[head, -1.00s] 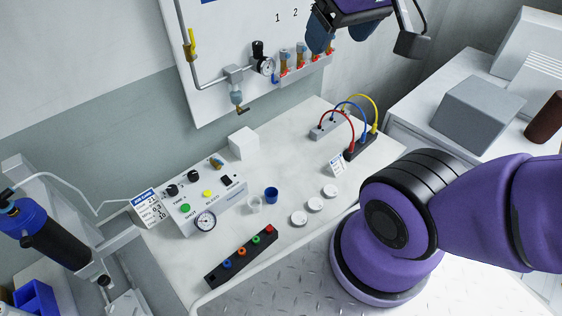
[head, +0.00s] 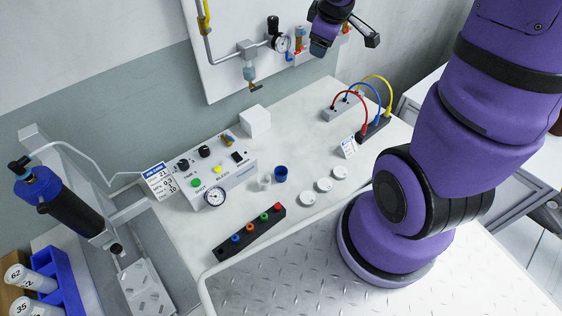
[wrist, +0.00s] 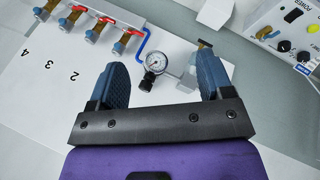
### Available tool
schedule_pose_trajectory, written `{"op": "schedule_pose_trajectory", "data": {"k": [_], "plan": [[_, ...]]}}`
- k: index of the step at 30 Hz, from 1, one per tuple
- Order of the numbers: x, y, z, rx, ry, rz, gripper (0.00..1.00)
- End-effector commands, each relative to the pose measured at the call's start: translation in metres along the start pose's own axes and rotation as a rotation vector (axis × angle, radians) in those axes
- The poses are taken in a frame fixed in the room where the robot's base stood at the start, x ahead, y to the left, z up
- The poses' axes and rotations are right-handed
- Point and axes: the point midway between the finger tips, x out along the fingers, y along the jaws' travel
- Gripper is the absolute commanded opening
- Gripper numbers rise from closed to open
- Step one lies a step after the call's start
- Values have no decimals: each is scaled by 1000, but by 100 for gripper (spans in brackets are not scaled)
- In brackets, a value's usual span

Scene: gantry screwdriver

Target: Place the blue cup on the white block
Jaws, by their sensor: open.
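The small blue cup (head: 281,174) stands upright on the white bench, just right of a clear cup. The white block (head: 255,121) sits farther back on the bench, near the wall panel. My gripper (head: 322,46) is high at the top of the head view, in front of the panel and well away from both. In the wrist view its two blue-grey fingers (wrist: 162,80) are spread apart with nothing between them.
A control box (head: 213,178) with knobs and a gauge stands left of the cup. A black strip with coloured knobs (head: 249,234) lies in front. Several white discs (head: 324,185) lie right of the cup. Looped cables (head: 365,110) rise at the back right. Valves (wrist: 78,18) line the panel.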

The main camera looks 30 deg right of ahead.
Motion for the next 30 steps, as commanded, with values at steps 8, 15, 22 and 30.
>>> {"op": "schedule_pose_trajectory", "data": {"k": [8,15,22,30], "plan": [[83,-20,8,-201,64,-121,74],[144,-58,21,-342,169,-270,74],[189,-109,40,-437,306,-444,74],[217,-178,65,-482,508,-660,74]]}}
